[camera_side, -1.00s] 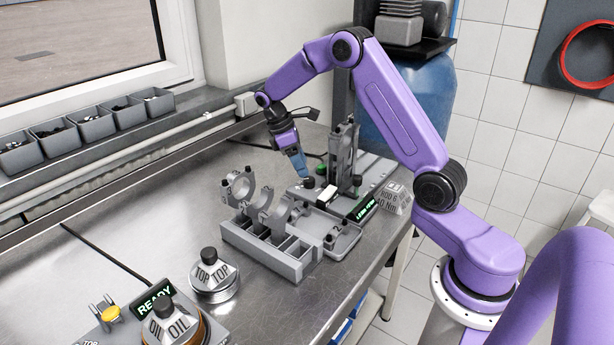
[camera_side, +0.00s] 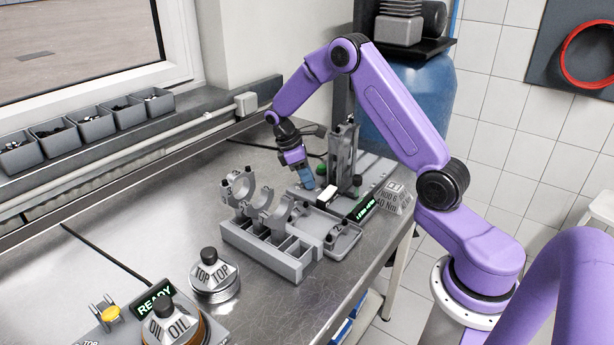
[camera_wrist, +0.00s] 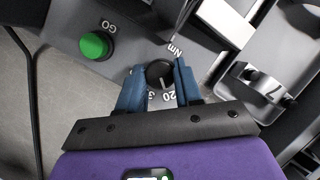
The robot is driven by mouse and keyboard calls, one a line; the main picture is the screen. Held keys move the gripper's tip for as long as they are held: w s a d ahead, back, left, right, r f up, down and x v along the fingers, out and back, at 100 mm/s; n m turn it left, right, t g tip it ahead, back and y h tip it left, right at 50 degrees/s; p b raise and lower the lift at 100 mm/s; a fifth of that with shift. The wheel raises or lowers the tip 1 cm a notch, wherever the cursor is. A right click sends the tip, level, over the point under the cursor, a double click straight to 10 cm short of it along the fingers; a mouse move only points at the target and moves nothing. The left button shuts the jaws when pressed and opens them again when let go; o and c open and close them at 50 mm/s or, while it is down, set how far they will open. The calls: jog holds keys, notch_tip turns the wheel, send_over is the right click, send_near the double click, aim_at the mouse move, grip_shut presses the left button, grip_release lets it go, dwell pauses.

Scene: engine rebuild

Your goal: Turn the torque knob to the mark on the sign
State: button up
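The black torque knob (camera_wrist: 160,74) shows in the wrist view between my gripper's two blue fingertips (camera_wrist: 160,86). A pale pointer line on it points down towards the "20". Parts of a "3" and "Nm" also show; the rest of the scale is hidden. The fingers stand either side of the knob, but I cannot tell whether they press on it. In the side view my gripper (camera_side: 307,181) is low at the station and hides the knob. The grey sign (camera_side: 395,199) stands to the right, with its lower line appearing to end in "0 Nm"; its first digit is unclear.
A green GO button (camera_wrist: 96,45) is beside the knob. A lit display (camera_side: 363,207), a white block (camera_side: 327,193) and an upright grey frame (camera_side: 343,155) are close by. A grey rack with bearing caps (camera_side: 262,250) stands in front.

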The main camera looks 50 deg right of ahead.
jog(key=shift+m, duration=0.4)
jog(key=m+y, duration=0.1)
jog(key=m, duration=0.2)
jog(key=shift+m+g+y, duration=0.3)
jog(key=shift+m+g, duration=0.1)
jog(key=m+y, duration=0.1)
jog(key=m, duration=0.1)
jog(key=m+y, duration=0.1)
jog(key=m, duration=0.2)
jog(key=shift+d, duration=0.2)
jog(key=m+y, duration=0.1)
jog(key=m, duration=0.2)
jog(key=m+t+y, duration=0.1)
jog(key=m, duration=0.1)
jog(key=shift+d+m, duration=0.15)
jog(key=shift+m, duration=0.25)
jog(key=shift+m+t+y, duration=0.5)
jog(key=shift+m+t, duration=0.2)
jog(key=shift+m, duration=1.5)
jog(key=o, duration=1)
jog(key=shift+s, duration=0.1)
